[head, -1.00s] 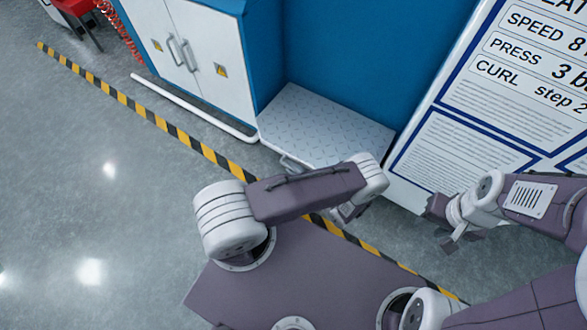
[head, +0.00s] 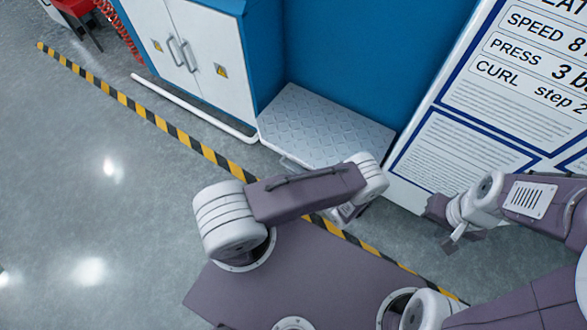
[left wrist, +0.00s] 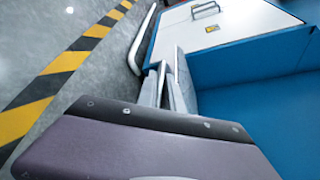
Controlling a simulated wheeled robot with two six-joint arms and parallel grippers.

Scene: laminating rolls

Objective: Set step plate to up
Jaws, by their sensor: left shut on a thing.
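The step plate (head: 325,125) is a grey diamond-pattern metal panel against the blue machine wall. In the head view it looks low and slanted, and my left arm covers part of its near edge. My left gripper (left wrist: 164,88) shows in the left wrist view, its two grey fingers shut on a thin metal bar at the step plate; the exact contact is hard to make out. In the head view its fingers are hidden behind my left arm. My right gripper (head: 459,238) is away from the plate, in front of the white sign; its finger gap is unclear.
A white cabinet (head: 192,55) with door handles stands left of the plate, with a white rail (head: 195,108) along its foot. A printed sign board (head: 480,110) leans at the right. Yellow-black floor tape (head: 150,115) runs past. The floor at left is clear.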

